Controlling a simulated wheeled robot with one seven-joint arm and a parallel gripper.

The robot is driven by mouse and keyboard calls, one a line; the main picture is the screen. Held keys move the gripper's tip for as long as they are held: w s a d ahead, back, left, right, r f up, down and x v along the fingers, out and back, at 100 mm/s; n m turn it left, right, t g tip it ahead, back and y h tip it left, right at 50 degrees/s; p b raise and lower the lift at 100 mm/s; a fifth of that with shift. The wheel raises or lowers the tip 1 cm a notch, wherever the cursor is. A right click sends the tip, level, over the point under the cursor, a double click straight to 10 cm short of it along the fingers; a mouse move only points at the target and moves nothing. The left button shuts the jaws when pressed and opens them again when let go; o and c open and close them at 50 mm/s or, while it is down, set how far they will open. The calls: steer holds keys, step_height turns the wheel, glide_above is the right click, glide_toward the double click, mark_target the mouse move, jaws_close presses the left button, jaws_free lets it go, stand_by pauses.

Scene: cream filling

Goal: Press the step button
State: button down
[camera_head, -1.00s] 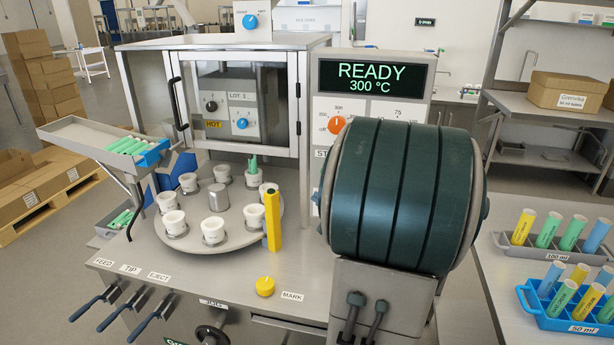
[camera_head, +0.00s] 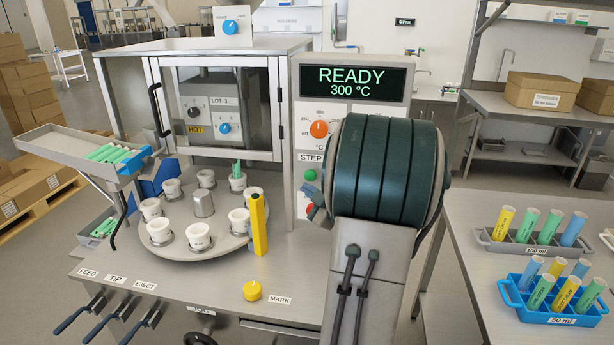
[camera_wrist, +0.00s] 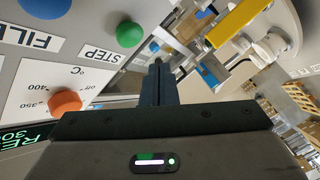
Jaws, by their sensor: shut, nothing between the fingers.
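The green step button (camera_head: 310,175) shows on the machine's panel under the STEP label (camera_head: 311,157), just left of my arm's big green-black link. In the wrist view the green button (camera_wrist: 129,34) is a round knob beside its STEP label (camera_wrist: 97,54). My gripper (camera_wrist: 158,68) is shut, with its narrow dark fingers together and nothing between them. Its tips are to the right of and below the green button in that view, apart from it in the picture. In the head view my arm hides most of the gripper.
A blue button (camera_wrist: 45,6) is beside the FILL label. A carousel of white cups (camera_head: 165,247) and a yellow post (camera_head: 259,225) stand to the left.

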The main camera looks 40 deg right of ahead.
mark_target(305, 177)
steer(key=shift+w+d, duration=0.85)
steer(key=shift+d, duration=0.2)
stand_by(1.4)
steer(key=shift+w+d+b, duration=0.3)
steer(key=shift+w+b, duration=0.05)
steer(key=shift+w+d, duration=0.3)
steer(key=shift+d, duration=0.1)
stand_by(0.8)
stand_by(0.3)
steer(key=shift+s+a+b, duration=0.5)
steer(key=shift+s+a, duration=0.1)
steer(key=shift+a, duration=0.1)
steer(key=s+a+b, duration=0.1)
steer(key=s+a, duration=0.2)
steer(key=a, duration=0.1)
steer(key=shift+s, duration=0.15)
